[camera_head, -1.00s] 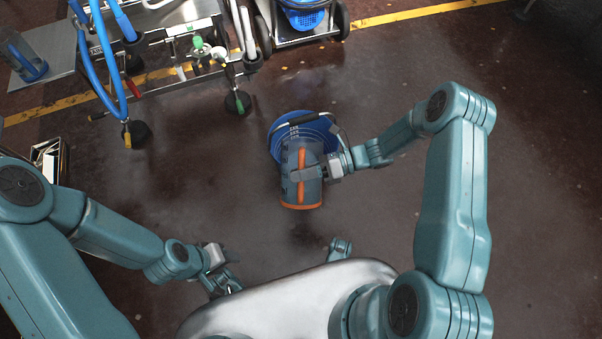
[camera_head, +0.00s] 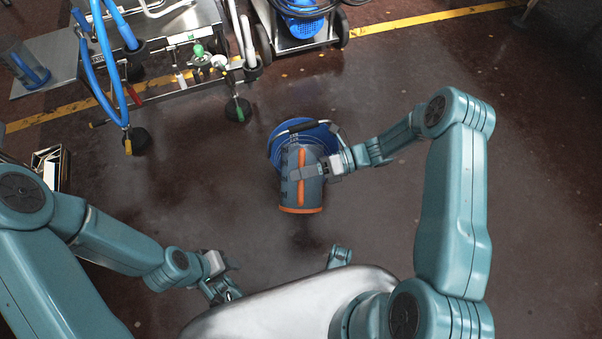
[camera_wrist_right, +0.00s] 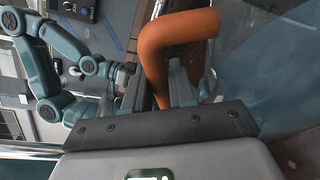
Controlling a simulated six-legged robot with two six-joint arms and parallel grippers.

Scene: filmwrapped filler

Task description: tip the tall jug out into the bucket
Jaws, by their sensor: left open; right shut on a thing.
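The tall jug (camera_head: 302,192) is grey-blue with an orange handle (camera_head: 302,162) and an orange rim at its near end. It is tilted, its far end over the near side of the blue bucket (camera_head: 276,133), which stands on the floor. My right gripper (camera_head: 318,172) is shut on the handle; the right wrist view shows the orange handle (camera_wrist_right: 172,38) between its fingers. The jug hides part of the bucket, so I cannot see whether anything pours. My left gripper (camera_head: 224,288) is open and empty, low at left, apart from both.
A metal cart (camera_head: 190,50) with blue hoses stands at the upper left. A wheeled machine (camera_head: 300,25) is at the top. A small box (camera_head: 48,165) lies at the left edge. The dark floor around the bucket is clear.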

